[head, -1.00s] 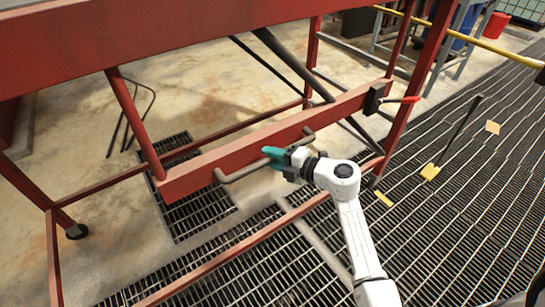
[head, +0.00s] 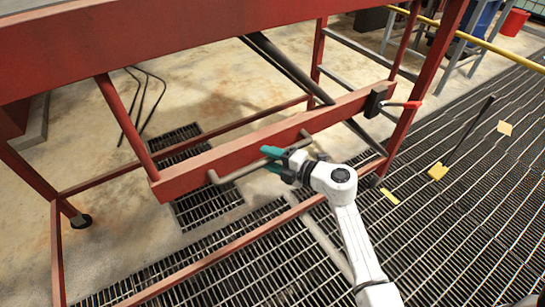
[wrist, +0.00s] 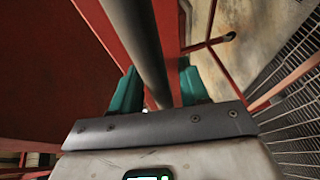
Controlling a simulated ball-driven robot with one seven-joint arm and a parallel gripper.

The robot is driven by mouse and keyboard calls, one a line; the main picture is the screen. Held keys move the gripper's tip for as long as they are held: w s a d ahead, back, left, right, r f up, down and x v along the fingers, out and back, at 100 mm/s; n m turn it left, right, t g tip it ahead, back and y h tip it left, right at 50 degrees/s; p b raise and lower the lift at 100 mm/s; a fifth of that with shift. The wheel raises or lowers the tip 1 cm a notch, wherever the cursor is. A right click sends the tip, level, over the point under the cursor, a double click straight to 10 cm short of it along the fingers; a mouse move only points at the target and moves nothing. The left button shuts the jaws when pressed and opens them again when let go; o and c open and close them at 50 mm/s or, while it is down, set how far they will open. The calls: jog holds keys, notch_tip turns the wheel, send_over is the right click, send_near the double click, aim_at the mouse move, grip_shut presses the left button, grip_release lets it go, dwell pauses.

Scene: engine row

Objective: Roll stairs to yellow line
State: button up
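The stairs show as a red metal frame with a wide upper beam (head: 140,40), slanted legs and a lower crossbeam (head: 190,178). A grey bent handle bar (head: 250,165) is fixed to the crossbeam. My gripper (head: 273,160) is at this bar, its teal fingers spread apart. In the wrist view the bar (wrist: 140,45) runs between the fingers, close to the left one, with a gap at the right one. My gripper is open around the bar. No floor line can be made out for certain; a small yellow patch (head: 390,196) lies on the grating.
A black caster (head: 80,222) stands at the lower left. A red-handled lever (head: 405,104) sits at the crossbeam's right end. A yellow block with a dark stick (head: 438,171) is on the floor grating (head: 460,230) at right. A yellow rail (head: 500,50) crosses the upper right.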

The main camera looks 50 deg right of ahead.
jog(key=shift+o, duration=0.2)
jog(key=shift+d, duration=0.15)
jog(key=shift+s+d+r, duration=0.1)
jog(key=shift+s, duration=0.1)
jog(key=v, duration=1)
jog(key=shift+s, duration=0.25)
